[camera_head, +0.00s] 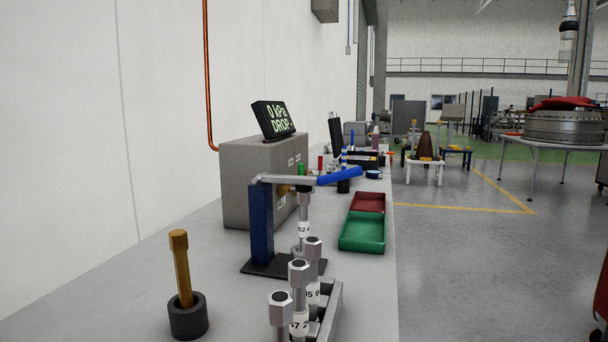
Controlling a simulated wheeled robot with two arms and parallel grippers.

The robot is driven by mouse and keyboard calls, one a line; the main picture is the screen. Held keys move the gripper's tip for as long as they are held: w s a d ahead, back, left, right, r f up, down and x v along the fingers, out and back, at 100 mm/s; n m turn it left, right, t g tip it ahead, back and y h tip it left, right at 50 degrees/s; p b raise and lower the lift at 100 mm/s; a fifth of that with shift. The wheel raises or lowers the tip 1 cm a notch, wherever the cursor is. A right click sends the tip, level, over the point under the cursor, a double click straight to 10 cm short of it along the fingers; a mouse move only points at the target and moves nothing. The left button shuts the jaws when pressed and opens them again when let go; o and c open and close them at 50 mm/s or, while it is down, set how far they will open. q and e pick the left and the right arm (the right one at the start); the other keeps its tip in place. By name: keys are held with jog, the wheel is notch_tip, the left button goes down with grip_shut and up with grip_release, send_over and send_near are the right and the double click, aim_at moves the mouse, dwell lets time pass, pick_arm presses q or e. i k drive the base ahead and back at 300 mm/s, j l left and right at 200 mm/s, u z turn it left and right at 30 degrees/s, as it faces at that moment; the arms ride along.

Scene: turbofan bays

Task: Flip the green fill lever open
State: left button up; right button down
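A small green upright piece (301,169), which looks like the green fill lever, shows at the right side of a grey box (248,178). Its lower part is hidden behind the metal arm of a blue-handled fixture, and it is too small to tell its exact position. A black display (273,119) on top of the box reads "0 kPa DROP". A small red upright piece (320,162) shows just right of the green one. Neither of my grippers is in view.
Several numbered metal fittings (299,285) and a brown peg in a dark cup (187,318) stand nearer. Green (362,232) and red trays lie right, by the bench edge.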

aim_at(301, 166)
jog(key=k+l, duration=0.3)
jog(key=i+l, duration=0.1)
jog(key=l, duration=0.5)
jog(key=i+l+u, duration=0.1)
jog(key=l, duration=0.45)
jog(key=i+l, duration=0.15)
jog(key=l, duration=0.45)
jog(key=u, duration=0.05)
